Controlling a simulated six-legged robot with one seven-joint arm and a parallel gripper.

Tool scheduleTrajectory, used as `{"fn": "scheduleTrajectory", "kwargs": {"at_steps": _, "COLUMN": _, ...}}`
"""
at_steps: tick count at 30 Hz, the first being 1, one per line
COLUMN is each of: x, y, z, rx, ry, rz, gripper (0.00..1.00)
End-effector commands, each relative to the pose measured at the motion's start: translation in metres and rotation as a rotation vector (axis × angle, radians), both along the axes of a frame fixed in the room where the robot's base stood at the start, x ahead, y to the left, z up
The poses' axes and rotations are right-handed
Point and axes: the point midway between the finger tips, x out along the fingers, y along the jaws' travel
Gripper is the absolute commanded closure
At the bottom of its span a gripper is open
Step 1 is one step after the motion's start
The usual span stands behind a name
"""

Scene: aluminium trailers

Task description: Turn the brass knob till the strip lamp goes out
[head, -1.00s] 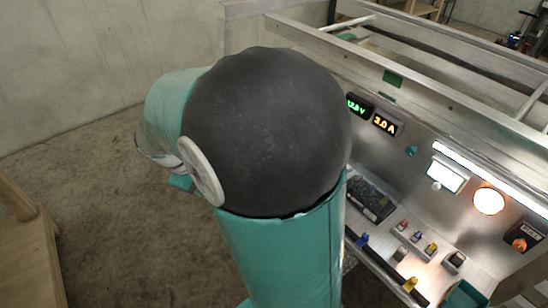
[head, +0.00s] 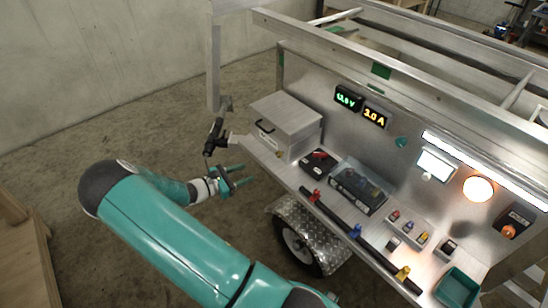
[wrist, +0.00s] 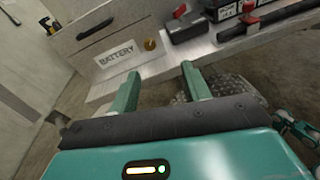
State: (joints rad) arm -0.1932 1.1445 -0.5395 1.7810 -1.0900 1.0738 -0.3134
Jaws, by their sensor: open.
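The brass knob (wrist: 150,44) sits on the front of a metal box, right of its BATTERY label (wrist: 118,56), in the wrist view. The strip lamp (head: 487,171) is lit white along the panel at the right of the head view. My gripper (head: 247,175) is open and empty, in front of the box and apart from it. In the wrist view its two fingers (wrist: 160,72) point toward the box, with the knob just beyond and between their tips.
The metal box (head: 285,112) stands at the left end of the trailer shelf. A red-and-black device (head: 318,161) and a clear-lidded case (head: 357,186) lie beside it. A round lamp (head: 478,188) glows on the panel. A wheel fender (head: 305,228) is below the shelf.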

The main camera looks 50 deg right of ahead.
Motion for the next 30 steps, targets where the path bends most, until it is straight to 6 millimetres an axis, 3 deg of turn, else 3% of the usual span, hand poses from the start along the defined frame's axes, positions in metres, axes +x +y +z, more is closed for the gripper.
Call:
{"fn": "scheduleTrajectory", "kwargs": {"at_steps": 6, "x": 0.006, "y": -0.018, "z": -0.025, "rx": -0.091, "ry": 0.153, "rz": 0.095, "gripper": 0.52}}
{"fn": "scheduleTrajectory", "kwargs": {"at_steps": 14, "x": 0.003, "y": -0.036, "z": -0.026, "rx": -0.101, "ry": 0.171, "rz": 0.103, "gripper": 0.52}}
{"fn": "scheduleTrajectory", "kwargs": {"at_steps": 30, "x": -0.019, "y": -0.134, "z": -0.027, "rx": -0.099, "ry": 0.169, "rz": 0.102, "gripper": 0.52}}
